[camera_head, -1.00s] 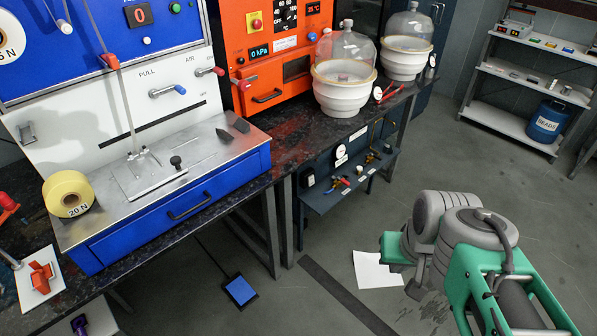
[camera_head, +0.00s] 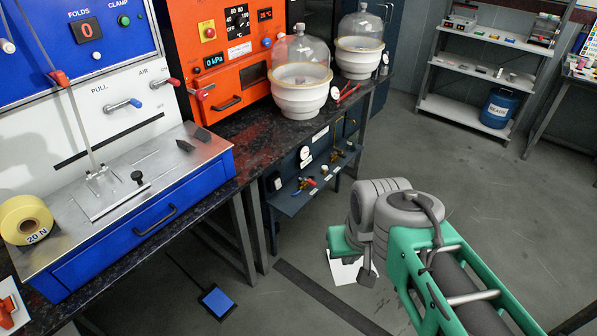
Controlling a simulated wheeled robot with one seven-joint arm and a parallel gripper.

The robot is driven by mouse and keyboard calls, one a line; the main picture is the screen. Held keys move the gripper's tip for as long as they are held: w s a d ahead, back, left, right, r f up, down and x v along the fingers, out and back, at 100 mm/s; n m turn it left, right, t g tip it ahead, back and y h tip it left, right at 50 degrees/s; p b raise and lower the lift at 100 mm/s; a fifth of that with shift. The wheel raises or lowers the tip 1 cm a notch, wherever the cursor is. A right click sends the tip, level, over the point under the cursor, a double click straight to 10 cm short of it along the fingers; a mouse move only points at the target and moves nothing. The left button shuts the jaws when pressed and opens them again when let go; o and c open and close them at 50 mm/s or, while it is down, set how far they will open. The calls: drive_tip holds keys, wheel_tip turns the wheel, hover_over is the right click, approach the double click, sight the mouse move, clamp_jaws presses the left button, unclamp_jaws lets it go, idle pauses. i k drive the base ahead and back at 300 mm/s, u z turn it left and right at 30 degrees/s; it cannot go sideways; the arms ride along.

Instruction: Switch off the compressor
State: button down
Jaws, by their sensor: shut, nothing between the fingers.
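I cannot make out anything labelled as the compressor. Under the bench, a dark blue panel with a shelf (camera_head: 300,200) carries gauges and small valves with red, blue and yellow parts. My green and grey arm (camera_head: 400,225) reaches in from the lower right, over the floor and apart from the bench. Its bent joints hide its far end, and I cannot see my gripper's fingers.
A blue machine with a steel deck (camera_head: 150,165) fills the left. Two glass domes on white bases (camera_head: 300,95) stand on the dark bench (camera_head: 240,135). A blue foot pedal (camera_head: 218,302) and white sheet (camera_head: 342,272) lie on the floor. A shelf unit (camera_head: 470,65) stands behind; the middle floor is clear.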

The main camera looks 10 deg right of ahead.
sight(277, 182)
drive_tip(key=i, duration=1.15)
drive_tip(key=u, duration=0.3)
